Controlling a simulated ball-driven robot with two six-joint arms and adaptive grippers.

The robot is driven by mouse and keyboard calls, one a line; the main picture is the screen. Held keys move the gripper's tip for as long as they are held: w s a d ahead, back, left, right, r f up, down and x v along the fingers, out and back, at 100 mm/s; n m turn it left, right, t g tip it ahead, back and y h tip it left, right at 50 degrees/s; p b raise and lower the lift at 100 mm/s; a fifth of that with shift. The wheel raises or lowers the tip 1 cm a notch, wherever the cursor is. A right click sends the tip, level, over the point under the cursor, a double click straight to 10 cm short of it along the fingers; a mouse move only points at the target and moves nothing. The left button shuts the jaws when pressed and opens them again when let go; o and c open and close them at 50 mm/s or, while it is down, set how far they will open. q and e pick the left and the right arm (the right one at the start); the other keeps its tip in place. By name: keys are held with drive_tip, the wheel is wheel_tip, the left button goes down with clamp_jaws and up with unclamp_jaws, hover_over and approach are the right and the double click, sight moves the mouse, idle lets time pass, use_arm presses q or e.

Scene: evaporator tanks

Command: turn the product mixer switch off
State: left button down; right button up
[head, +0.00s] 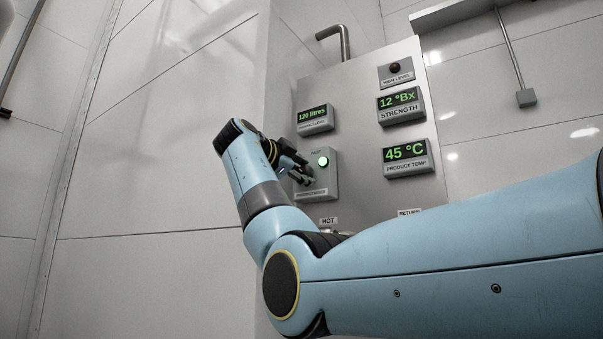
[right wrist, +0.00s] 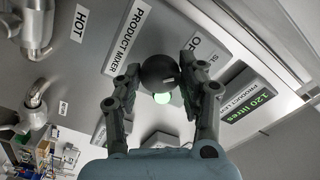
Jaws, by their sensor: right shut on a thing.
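The product mixer box (head: 328,183) is a grey panel unit with a lit green lamp (head: 323,161) and a "FAST" label above it. In the right wrist view its switch is a round dark knob (right wrist: 159,71), between the "PRODUCT MIXER" label (right wrist: 127,38) and the lit green lamp (right wrist: 162,98). Partly hidden lettering beginning "OF" and "SL" shows beyond the knob. My right gripper (head: 300,172) is at the left front of the box. In the wrist view its fingers (right wrist: 160,67) are closed on either side of the knob. My left gripper is not in view.
The 120 litres display (head: 315,118) sits just above the mixer box. The strength display (head: 401,105) and product temperature display (head: 408,157) are to the right. Pipe fittings (right wrist: 35,108) stick out near the "HOT" label.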

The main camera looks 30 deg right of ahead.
drive_tip(key=shift+n, duration=0.3)
drive_tip(key=n+p, duration=0.2)
drive_tip(key=n, duration=0.2)
drive_tip(key=shift+r, duration=0.1)
drive_tip(key=shift+n+p, duration=1.05)
drive_tip(key=shift+n, duration=1.15)
drive_tip(key=o, duration=1.2)
drive_tip(key=shift+c, duration=0.2)
drive_tip(key=shift+a, duration=0.1)
drive_tip(key=v, duration=1.2)
drive_tip(key=shift+w, duration=0.1)
